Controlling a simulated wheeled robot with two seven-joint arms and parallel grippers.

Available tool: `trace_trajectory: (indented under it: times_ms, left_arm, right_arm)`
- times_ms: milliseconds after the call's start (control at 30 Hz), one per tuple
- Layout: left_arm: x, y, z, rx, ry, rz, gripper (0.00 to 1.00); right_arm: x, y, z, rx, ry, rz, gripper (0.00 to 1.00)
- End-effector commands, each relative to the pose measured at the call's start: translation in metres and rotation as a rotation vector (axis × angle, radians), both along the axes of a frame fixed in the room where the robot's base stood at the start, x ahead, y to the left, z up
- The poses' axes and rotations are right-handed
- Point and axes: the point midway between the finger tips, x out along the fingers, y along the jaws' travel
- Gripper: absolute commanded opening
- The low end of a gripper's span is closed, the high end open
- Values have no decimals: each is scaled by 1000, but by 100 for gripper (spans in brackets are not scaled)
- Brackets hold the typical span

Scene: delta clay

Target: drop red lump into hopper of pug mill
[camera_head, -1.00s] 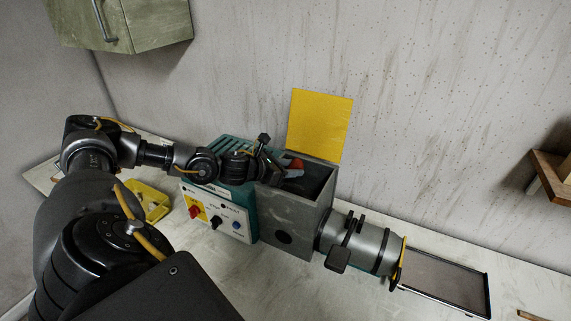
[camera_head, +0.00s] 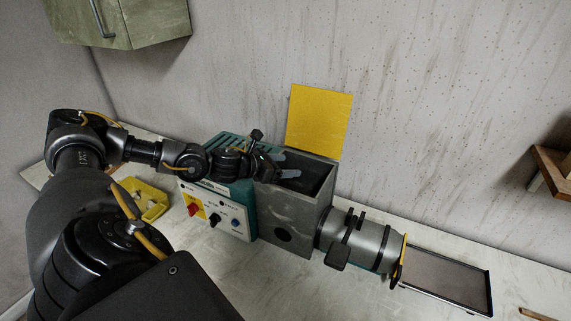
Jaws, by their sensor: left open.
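The pug mill stands on the table, with a grey hopper (camera_head: 288,222) open at the top and a yellow lid (camera_head: 319,121) standing up behind it. My left gripper (camera_head: 286,168) is at the left part of the hopper's opening. Its jaws are open and nothing shows between them. The red lump does not show; the hopper's inside is dark and partly hidden by its walls and my gripper. My right gripper is not in view.
A teal control box (camera_head: 229,211) with knobs adjoins the hopper on the left. A yellow tray (camera_head: 151,205) lies behind my arm. A grey barrel (camera_head: 361,244) and a dark flat tray (camera_head: 447,274) extend right. A wooden shelf (camera_head: 551,172) is at the right wall.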

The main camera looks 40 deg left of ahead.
Motion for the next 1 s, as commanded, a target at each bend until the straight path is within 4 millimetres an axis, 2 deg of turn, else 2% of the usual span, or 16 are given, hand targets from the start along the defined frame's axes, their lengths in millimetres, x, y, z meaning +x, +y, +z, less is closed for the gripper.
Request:
trace_trajectory:
  times_ms: [33, 200, 433, 633, 1000]
  left_arm:
    - [-10, 3, -1, 4, 1, 2, 65]
    - [-40, 10, 11, 5, 2, 3, 65]
    - [-68, 16, 26, 2, 1, 1, 65]
    - [-77, 17, 32, 0, 0, -1, 65]
    - [-78, 17, 33, -1, 0, -1, 65]
  right_arm:
    - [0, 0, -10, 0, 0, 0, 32]
    - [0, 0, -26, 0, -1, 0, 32]
    - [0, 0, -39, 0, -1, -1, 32]
    - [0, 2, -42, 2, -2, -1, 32]
    - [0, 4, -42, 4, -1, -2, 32]
